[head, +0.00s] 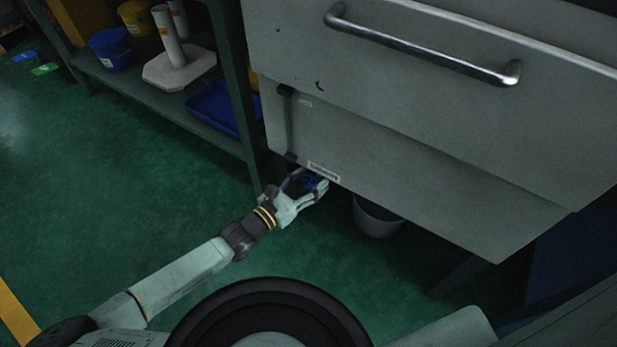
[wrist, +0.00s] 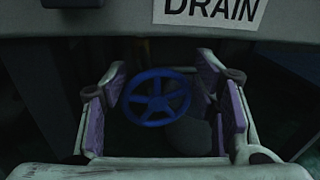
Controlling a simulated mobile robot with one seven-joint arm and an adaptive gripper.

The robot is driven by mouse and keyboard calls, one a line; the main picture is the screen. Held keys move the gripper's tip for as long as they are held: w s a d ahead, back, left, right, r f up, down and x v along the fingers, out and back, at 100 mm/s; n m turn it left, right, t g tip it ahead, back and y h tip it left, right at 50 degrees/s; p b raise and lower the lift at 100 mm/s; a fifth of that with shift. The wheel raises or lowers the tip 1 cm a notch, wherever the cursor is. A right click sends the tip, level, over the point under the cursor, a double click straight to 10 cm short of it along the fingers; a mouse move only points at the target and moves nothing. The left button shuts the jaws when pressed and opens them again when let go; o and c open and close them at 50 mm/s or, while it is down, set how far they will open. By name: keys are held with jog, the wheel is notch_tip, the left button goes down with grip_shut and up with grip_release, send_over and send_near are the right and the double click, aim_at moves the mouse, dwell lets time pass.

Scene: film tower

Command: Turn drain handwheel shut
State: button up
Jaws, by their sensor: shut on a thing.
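The blue drain handwheel (wrist: 157,97) has a round rim and spokes and sits under the cabinet's lower edge, in the middle of the wrist view. A white DRAIN label (wrist: 212,10) is above it. In the head view only a small bit of the blue wheel (head: 310,181) shows between my fingers. My gripper (wrist: 161,76) has its purple-padded fingers on the left and right sides of the wheel and is shut on its rim. The exact contact is dim. In the head view my gripper (head: 306,186) reaches just below the cabinet's lower left corner.
The grey cabinet (head: 420,120) with a metal bar handle (head: 425,48) overhangs the wheel. A grey bucket (head: 377,218) stands under it, right of my gripper. A shelf rack (head: 238,85) with a blue tray (head: 212,108) is at left.

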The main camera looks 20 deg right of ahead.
jog(key=m+p, duration=0.2)
jog(key=p, duration=0.1)
jog(key=shift+w+a+r+m+y, duration=0.15)
jog(key=shift+r+m+y, duration=0.05)
jog(key=shift+m+y, duration=0.2)
jog(key=m+p, duration=0.2)
jog(key=m+y+p, duration=0.1)
jog(key=m+p, duration=0.1)
jog(key=shift+s+d+f, duration=0.2)
jog(key=shift+s+d, duration=0.1)
jog(key=shift+s, duration=0.1)
jog(key=shift+s+d+f+m+t+y+p, duration=0.1)
jog(key=shift+s+f+m+t+y+p, duration=0.15)
jog(key=shift+m+p, duration=0.65)
jog(key=shift+s+d+f+m+t+y+p, duration=0.15)
jog(key=shift+f+m+t+y+p, duration=0.3)
jog(key=shift+m, duration=0.85)
jog(key=shift+s+d+f+m+t+y+p, duration=0.1)
jog(key=shift+s+m+t+p, duration=0.1)
jog(key=shift+m+p, duration=0.75)
jog(key=shift+m, duration=0.25)
jog(key=o, duration=1)
jog(key=shift+o, duration=0.2)
jog(key=shift+s+d, duration=0.1)
jog(key=shift+d, duration=0.05)
jog(key=shift+s+d, duration=0.15)
